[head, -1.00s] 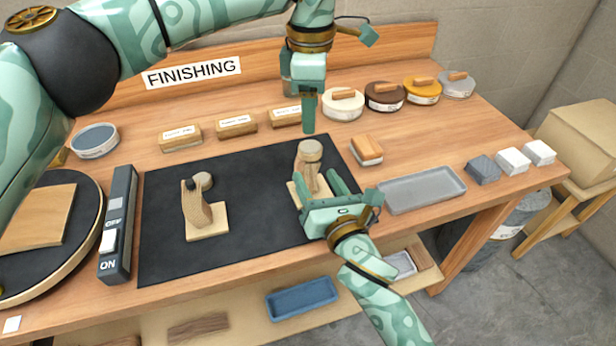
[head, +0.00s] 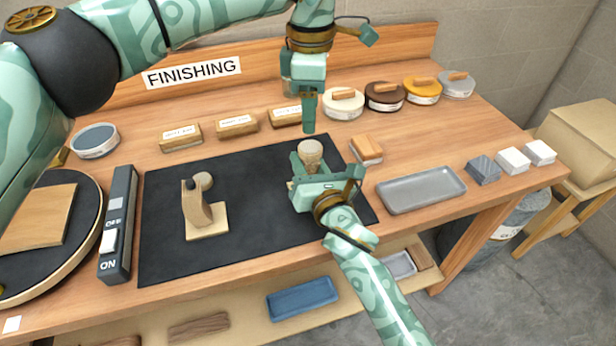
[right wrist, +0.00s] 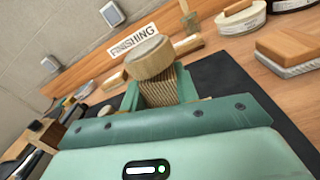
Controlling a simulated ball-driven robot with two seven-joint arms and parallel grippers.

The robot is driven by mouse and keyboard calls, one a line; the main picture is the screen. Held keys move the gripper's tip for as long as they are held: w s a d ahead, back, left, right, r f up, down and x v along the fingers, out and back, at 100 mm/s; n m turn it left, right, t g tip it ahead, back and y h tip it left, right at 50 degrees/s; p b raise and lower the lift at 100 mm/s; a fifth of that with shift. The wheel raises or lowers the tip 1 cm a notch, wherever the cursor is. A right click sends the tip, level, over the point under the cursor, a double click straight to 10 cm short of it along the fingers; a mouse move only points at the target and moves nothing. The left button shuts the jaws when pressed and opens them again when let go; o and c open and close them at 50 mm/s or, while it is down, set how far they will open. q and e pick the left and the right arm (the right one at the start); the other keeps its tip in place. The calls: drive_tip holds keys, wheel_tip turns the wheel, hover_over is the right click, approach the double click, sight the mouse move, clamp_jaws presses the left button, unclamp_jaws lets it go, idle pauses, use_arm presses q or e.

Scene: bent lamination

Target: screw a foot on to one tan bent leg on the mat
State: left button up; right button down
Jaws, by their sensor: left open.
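One tan bent leg (head: 194,207) stands on its square base on the left of the black mat (head: 255,175). A dark stud shows at its tip, and a round tan piece (head: 203,181) is beside or behind the tip. My left gripper (head: 309,112) is open, above and behind that foot.
A grey tray (head: 422,190) and a tan-topped block (head: 367,150) lie right of the mat. Labelled blocks (head: 237,125) and round tins (head: 385,97) line the back. A switch box (head: 117,225) stands left. The mat's middle is clear.

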sight(310, 147)
use_arm(q)
drive_tip(key=shift+w+a+r, duration=0.1)
drive_tip(key=shift+a+r, duration=0.05)
drive_tip(key=shift+r, duration=0.2)
drive_tip(key=n, duration=1.2)
drive_tip(key=shift+f, duration=0.15)
drive_tip(key=n, duration=0.8)
drive_tip(key=shift+f+n, duration=0.15)
drive_tip(key=shift+n, duration=0.15)
drive_tip(key=n, duration=0.6)
drive_tip(key=shift+f, duration=0.1)
drive_tip(key=shift+f, duration=3.95)
drive_tip(key=shift+c, duration=0.4)
